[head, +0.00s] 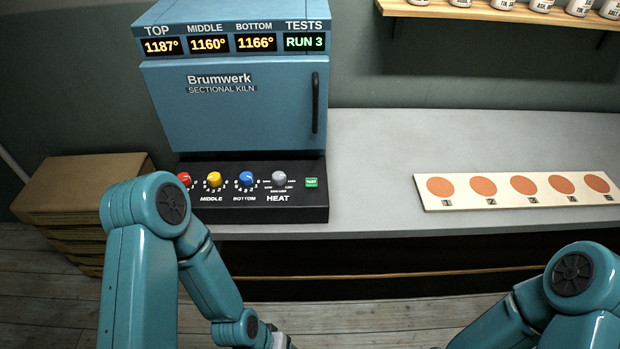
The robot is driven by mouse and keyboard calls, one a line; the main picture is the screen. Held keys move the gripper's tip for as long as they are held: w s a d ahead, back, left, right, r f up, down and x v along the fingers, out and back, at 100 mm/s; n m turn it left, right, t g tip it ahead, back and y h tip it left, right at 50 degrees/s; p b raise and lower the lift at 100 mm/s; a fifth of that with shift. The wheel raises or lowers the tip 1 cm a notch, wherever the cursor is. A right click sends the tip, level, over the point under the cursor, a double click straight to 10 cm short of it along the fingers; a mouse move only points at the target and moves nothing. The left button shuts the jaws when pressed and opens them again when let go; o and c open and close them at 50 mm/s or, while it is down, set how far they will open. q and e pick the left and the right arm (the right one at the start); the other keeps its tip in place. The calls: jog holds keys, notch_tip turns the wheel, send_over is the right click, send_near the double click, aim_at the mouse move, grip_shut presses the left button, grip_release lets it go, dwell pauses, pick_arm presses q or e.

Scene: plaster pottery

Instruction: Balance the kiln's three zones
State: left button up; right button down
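The blue Brumwerk kiln (235,125) stands on the grey bench with its door shut. Its displays read top 1187° (160,46), middle 1160° (208,44), bottom 1166° (256,42) and tests RUN 3 (304,41). On the black panel below are a red knob (184,179), a yellow middle knob (214,179), a blue bottom knob (246,179), a grey heat knob (279,178) and a green button (311,182). My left arm partly covers the panel's left end, by the red knob.
A pale board (520,203) with several numbered orange discs lies on the bench (400,145) at the right. A wooden shelf (480,12) with jars hangs above. The bench between kiln and board is clear.

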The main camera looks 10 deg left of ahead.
dwell(0.3)
pick_arm(q)
grip_shut()
dwell(1.6)
